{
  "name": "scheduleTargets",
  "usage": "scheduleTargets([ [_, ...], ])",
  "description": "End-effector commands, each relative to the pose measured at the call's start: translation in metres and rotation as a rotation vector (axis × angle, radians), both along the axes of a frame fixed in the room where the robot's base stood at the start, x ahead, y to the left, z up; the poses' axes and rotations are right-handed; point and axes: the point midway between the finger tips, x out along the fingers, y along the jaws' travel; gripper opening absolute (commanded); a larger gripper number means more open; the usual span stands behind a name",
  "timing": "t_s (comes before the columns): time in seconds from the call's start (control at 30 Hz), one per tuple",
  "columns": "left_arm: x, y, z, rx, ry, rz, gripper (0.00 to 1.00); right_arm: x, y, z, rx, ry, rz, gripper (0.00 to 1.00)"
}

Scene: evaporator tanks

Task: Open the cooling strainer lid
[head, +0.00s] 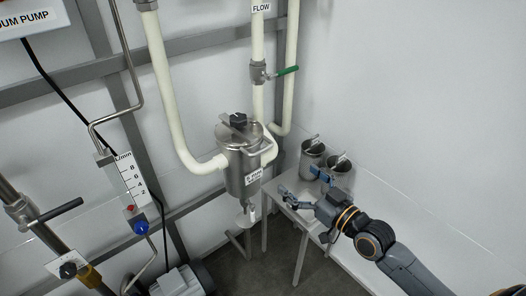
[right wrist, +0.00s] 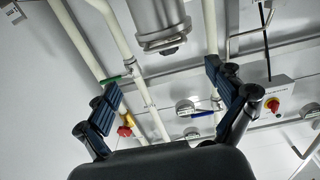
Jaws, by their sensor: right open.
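The cooling strainer (head: 242,175) is a steel canister mounted on white pipes in the middle of the head view. Its lid (head: 232,132) has a black knob (head: 238,119) on top and looks shut. My right gripper (head: 302,184) is open and empty, to the right of the strainer and apart from it. In the right wrist view a steel cylinder (right wrist: 158,18), apparently the strainer, shows at the top, beyond the spread fingers (right wrist: 168,95) and not between them. My left gripper is out of view.
Two steel cups (head: 312,158) stand on a small white table (head: 284,207) near my right gripper. A valve with a green handle (head: 286,71) is on the pipe above. Grey frame bars and a flow gauge (head: 128,178) are at left. A white wall lies at right.

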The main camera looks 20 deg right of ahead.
Motion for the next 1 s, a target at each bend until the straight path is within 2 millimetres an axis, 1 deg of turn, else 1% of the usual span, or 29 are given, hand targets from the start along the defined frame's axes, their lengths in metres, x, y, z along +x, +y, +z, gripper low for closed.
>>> scheduleTargets([
  [0.03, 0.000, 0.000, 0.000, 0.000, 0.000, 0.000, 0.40, 0.000, 0.003, 0.006, 0.003, -0.012, 0.008, 0.94],
  [0.1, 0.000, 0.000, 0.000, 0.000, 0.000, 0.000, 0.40, 0.002, 0.005, 0.011, 0.006, -0.018, 0.012, 0.94],
  [0.17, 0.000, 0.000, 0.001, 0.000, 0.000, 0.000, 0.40, 0.007, 0.006, 0.011, 0.006, -0.020, 0.010, 0.94],
  [0.27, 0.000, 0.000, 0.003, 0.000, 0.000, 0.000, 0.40, 0.019, 0.011, 0.012, 0.009, -0.019, 0.010, 0.94],
  [0.7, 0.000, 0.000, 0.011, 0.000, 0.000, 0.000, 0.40, 0.100, 0.040, 0.011, 0.006, -0.017, 0.010, 0.94],
  [0.83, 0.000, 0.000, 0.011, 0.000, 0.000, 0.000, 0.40, 0.117, 0.046, 0.010, 0.007, -0.016, 0.010, 0.94],
  [1.0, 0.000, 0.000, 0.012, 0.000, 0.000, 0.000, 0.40, 0.127, 0.050, 0.009, 0.005, -0.015, 0.011, 0.94],
])
